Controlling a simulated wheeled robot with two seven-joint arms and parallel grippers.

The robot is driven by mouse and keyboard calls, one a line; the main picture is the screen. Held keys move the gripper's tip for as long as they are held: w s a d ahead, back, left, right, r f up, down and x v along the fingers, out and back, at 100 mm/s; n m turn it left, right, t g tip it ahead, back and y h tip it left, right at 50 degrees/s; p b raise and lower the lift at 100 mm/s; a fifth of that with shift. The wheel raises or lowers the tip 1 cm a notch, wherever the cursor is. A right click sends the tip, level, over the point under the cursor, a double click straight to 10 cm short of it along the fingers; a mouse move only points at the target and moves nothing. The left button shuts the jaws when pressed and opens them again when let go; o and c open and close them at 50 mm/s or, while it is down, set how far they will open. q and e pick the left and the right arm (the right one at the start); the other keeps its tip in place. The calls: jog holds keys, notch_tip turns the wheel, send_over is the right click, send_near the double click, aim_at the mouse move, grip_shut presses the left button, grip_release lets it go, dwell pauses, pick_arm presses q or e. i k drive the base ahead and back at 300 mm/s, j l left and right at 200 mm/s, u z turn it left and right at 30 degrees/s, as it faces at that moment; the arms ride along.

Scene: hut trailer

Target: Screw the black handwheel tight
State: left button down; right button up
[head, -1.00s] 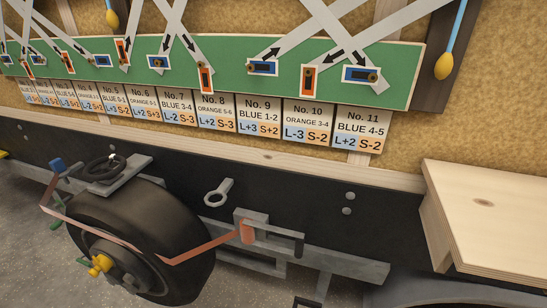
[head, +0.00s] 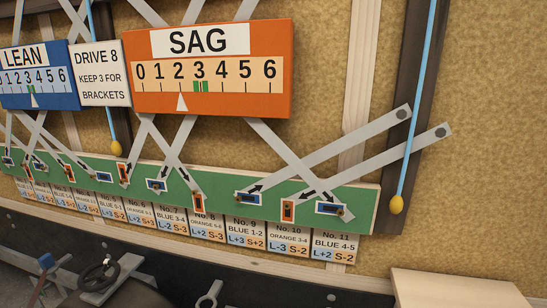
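The black handwheel (head: 99,272) sits at the lower left of the head view, on a grey bracket above the tyre (head: 140,295). Only the top of the tyre shows at the bottom edge. A blue knob (head: 46,261) stands just left of the handwheel. Neither of my grippers is in view, and nothing of mine touches the handwheel. How tight the handwheel is cannot be seen.
An orange SAG gauge (head: 207,70) and a blue LEAN gauge (head: 40,75) hang above a green board (head: 230,205) with grey crossed strips. Numbered cards (head: 289,241) line its lower edge. A pale wooden step (head: 455,290) juts out at lower right.

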aim_at(101, 278)
jog(key=u, duration=1.3)
